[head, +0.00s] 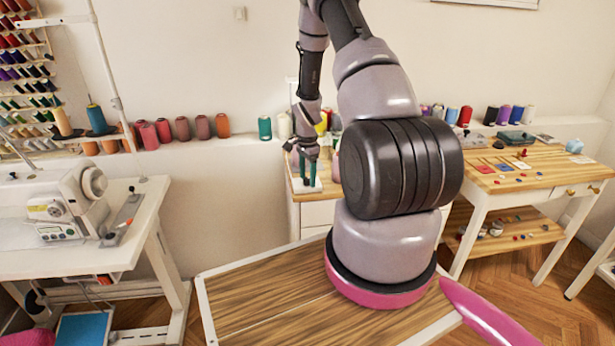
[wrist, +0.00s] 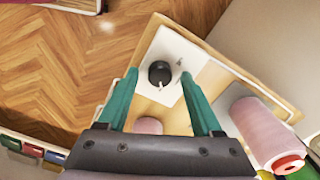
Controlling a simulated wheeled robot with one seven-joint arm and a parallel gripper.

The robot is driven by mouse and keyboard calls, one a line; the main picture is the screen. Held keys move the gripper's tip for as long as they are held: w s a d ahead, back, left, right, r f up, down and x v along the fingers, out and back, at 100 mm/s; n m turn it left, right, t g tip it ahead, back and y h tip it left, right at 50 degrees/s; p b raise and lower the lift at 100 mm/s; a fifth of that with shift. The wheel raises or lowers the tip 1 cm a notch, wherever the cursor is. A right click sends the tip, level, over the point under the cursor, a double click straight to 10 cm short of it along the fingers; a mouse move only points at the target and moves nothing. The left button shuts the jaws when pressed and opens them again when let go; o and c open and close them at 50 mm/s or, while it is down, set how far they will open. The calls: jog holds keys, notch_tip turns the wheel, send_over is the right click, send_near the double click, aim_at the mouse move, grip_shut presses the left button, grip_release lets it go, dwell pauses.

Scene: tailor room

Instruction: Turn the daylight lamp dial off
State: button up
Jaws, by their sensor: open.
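A round black dial (wrist: 160,74) sits on a white plate (wrist: 152,100) on a wooden top in the wrist view. A small silver piece shows beside it, on the right. My gripper (wrist: 158,76) is open, with its teal fingers apart on either side of the dial in the picture. I cannot tell whether they touch it. In the head view my gripper (head: 304,170) points down over the white plate (head: 309,186) on the small cabinet, and the dial is hidden there. The dial's setting cannot be read.
The cabinet (head: 318,212) stands against the wall. A sewing machine (head: 70,205) is at left, and a wooden table (head: 520,170) with small items is at right. Spools line the wall ledge.

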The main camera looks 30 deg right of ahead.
grip_shut()
jog(key=shift+n, duration=0.3)
jog(key=n, duration=0.4)
jog(key=shift+n, duration=0.4)
jog(key=n, duration=0.5)
jog(key=shift+w, duration=0.1)
jog(key=n, duration=0.5)
jog(key=shift+n, duration=0.4)
jog(key=n, duration=0.5)
jog(key=shift+n, duration=0.4)
